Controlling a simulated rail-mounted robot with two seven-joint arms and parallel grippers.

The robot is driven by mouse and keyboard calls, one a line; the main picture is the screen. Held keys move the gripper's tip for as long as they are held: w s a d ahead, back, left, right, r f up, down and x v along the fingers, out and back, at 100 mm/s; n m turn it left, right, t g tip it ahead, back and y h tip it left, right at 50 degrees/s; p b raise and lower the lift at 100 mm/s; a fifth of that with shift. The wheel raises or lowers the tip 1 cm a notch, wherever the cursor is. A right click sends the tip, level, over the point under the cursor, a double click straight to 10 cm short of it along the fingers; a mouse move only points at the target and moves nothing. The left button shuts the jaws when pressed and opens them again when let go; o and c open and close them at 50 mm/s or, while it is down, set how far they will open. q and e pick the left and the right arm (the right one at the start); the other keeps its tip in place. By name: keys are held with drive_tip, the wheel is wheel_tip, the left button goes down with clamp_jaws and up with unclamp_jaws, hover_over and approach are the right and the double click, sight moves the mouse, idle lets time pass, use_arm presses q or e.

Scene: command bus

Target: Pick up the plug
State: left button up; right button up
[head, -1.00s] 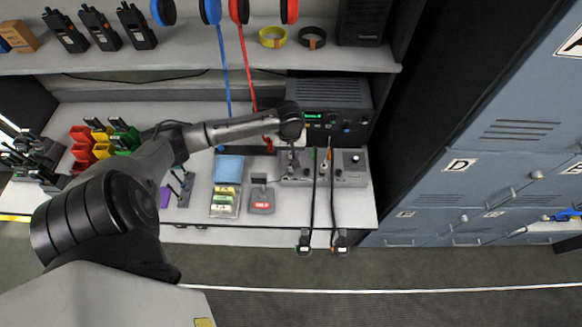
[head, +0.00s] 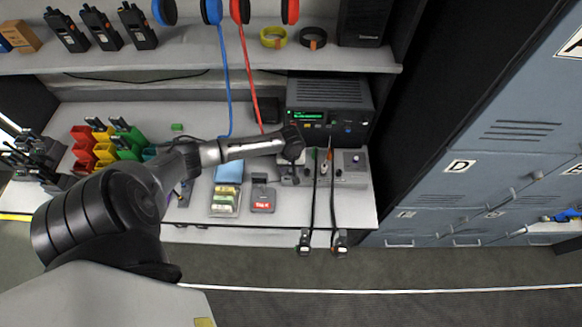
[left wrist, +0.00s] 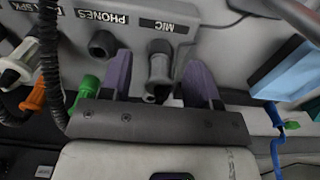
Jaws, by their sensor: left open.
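In the left wrist view a grey plug (left wrist: 160,68) stands at the socket under the MIC label. My left gripper (left wrist: 160,82) is open, with one purple finger on each side of the plug and gaps still showing. In the head view the left gripper (head: 289,176) is over the left part of the grey socket box (head: 352,179), and my wrist hides the plug there. A white plug (left wrist: 18,68), an orange one (left wrist: 35,97) and a green one (left wrist: 86,88) are left of the gripper in the wrist view. My right gripper is not in view.
A black radio (head: 328,105) with a lit display stands behind the box. Two black cables hang over the desk edge with connectors (head: 304,246). A red-labelled block (head: 262,199) and a card tray (head: 224,201) lie to the left. Grey lockers (head: 480,185) stand at right.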

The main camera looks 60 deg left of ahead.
use_arm(q)
drive_tip(key=shift+f, duration=0.2)
drive_tip(key=shift+c, duration=0.3)
drive_tip(key=c, duration=0.8)
drive_tip(key=shift+r, duration=0.15)
wheel_tip(320, 180, up, 4)
drive_tip(key=w+d+r, duration=0.1)
drive_tip(key=d+r, duration=0.1)
drive_tip(key=d, duration=0.1)
drive_tip(key=w+d+r, duration=0.1)
drive_tip(key=d+r, duration=0.1)
drive_tip(key=d, duration=0.2)
drive_tip(key=w+d+r+b, duration=0.1)
drive_tip(key=d+r, duration=0.1)
drive_tip(key=d, duration=0.2)
drive_tip(key=shift+w+d+r, duration=0.1)
drive_tip(key=shift+w+r, duration=0.1)
drive_tip(key=shift+r, duration=0.2)
